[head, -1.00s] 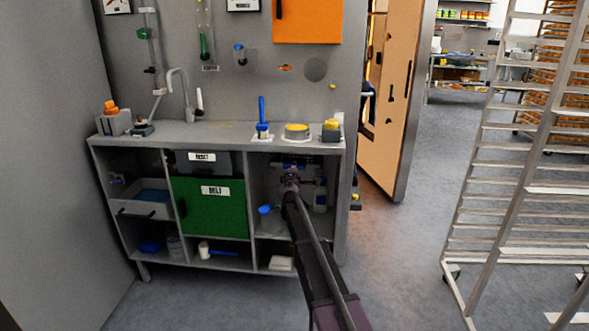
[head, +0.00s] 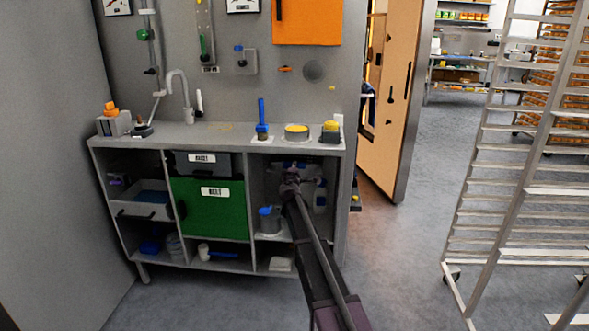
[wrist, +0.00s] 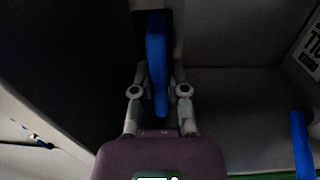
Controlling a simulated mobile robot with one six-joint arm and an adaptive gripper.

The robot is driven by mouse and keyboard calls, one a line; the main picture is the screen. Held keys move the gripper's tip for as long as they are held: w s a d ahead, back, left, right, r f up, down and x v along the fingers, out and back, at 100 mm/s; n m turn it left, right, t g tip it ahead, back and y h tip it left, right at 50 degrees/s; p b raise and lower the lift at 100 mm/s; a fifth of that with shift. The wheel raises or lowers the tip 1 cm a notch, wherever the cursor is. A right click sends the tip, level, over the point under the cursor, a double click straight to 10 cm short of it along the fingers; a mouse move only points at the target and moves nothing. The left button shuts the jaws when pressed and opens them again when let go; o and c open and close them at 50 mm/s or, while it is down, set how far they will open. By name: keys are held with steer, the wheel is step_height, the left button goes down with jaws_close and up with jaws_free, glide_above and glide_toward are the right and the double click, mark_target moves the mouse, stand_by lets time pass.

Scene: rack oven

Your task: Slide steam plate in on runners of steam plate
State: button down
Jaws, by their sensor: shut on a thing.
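My gripper (head: 291,178) is inside the upper right compartment of the grey cabinet (head: 218,134), below the worktop. In the wrist view my gripper (wrist: 159,78) is shut on a narrow blue handle (wrist: 156,55), which stands between the two fingers. I cannot tell for certain whether the handle belongs to the steam plate. A flat plate and its runners are not clearly visible; the dark wrist view and my arm hide much of that space.
A green-fronted box (head: 209,208) is left of the compartment.

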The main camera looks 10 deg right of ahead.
steer(key=shift+w+d, duration=0.1)
steer(key=shift+w, duration=0.15)
steer(key=c, duration=0.6)
jaws_free()
steer(key=shift+o, duration=0.2)
steer(key=shift+s, duration=0.1)
steer(key=v, duration=0.7)
steer(key=shift+s, duration=0.15)
